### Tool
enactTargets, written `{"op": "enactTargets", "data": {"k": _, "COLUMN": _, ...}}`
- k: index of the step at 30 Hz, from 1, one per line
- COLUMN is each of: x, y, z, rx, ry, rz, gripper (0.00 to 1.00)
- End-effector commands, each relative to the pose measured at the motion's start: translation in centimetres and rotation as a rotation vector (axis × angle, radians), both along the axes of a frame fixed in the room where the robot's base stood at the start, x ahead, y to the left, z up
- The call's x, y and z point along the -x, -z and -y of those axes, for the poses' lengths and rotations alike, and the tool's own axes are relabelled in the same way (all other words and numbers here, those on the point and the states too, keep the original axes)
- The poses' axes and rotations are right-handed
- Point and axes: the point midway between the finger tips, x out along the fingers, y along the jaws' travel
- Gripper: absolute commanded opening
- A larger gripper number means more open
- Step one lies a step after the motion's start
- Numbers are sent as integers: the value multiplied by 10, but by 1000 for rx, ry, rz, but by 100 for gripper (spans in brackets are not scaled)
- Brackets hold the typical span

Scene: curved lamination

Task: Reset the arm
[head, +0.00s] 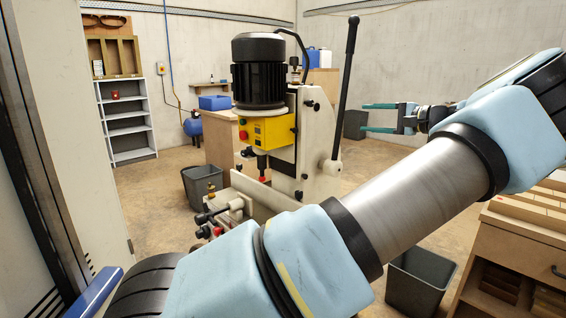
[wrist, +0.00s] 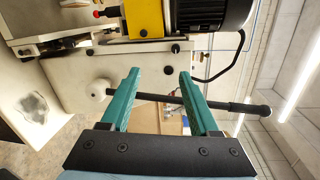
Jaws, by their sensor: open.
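My gripper (head: 364,118) is in the right half of the head view, with its two teal fingers pointing left. The fingers are apart and nothing is between them. In the wrist view my gripper (wrist: 160,88) is also open and empty. Beyond its fingers is the cream machine (wrist: 75,80), which appears turned on its side, with its black lever (wrist: 235,107) passing behind the fingers. My arm stretches from the bottom of the head view up to the right edge.
The machine (head: 318,160) with a black motor (head: 258,72) and upright lever (head: 346,85) stands mid-view, left of my gripper. Dark bins (head: 203,186) and (head: 420,280) stand on the floor. A wooden cabinet (head: 515,255) is at right, a grey shelf (head: 127,125) at back left.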

Motion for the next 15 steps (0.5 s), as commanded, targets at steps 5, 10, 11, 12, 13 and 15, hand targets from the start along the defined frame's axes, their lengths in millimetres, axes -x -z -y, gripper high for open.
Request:
{"op": "enactTargets", "data": {"k": 5, "x": -11, "y": 17, "z": -36, "rx": 50, "ry": -47, "rz": -61, "gripper": 62}}
{"op": "enactTargets", "data": {"k": 10, "x": -20, "y": 44, "z": -85, "rx": 133, "ry": -111, "rz": -147, "gripper": 62}}
{"op": "enactTargets", "data": {"k": 11, "x": -21, "y": 50, "z": -94, "rx": 150, "ry": -124, "rz": -165, "gripper": 62}}
{"op": "enactTargets", "data": {"k": 12, "x": -22, "y": 59, "z": -109, "rx": 179, "ry": -145, "rz": -192, "gripper": 62}}
{"op": "enactTargets", "data": {"k": 13, "x": -22, "y": 66, "z": -121, "rx": 204, "ry": -160, "rz": -214, "gripper": 62}}
{"op": "enactTargets", "data": {"k": 15, "x": -19, "y": 86, "z": -154, "rx": 276, "ry": -207, "rz": -272, "gripper": 62}}
